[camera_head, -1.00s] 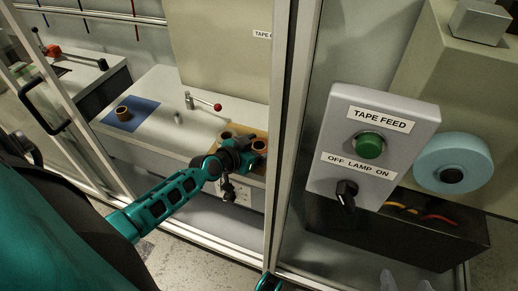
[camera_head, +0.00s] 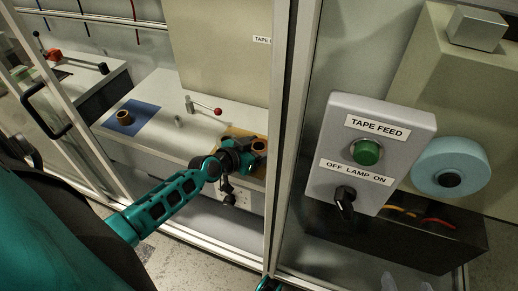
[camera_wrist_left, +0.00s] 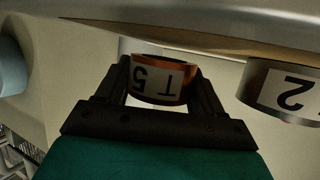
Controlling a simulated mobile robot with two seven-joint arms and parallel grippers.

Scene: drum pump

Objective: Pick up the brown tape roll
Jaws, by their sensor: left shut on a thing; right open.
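My left gripper (camera_head: 240,147) reaches in from the left over a brown board at the right end of the white bench. In the head view the gripper mostly hides this roll. A brown tape roll (camera_head: 124,117) stands on the blue mat at the bench's left. Only a small teal and black part of my right gripper (camera_head: 269,284) shows at the bottom edge.
A second roll labelled "2" (camera_wrist_left: 285,92) is close on the right in the wrist view. A red-knobbed lever (camera_head: 205,107) stands on the bench. A door post (camera_head: 288,120) and the TAPE FEED box (camera_head: 370,150) are to the right.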

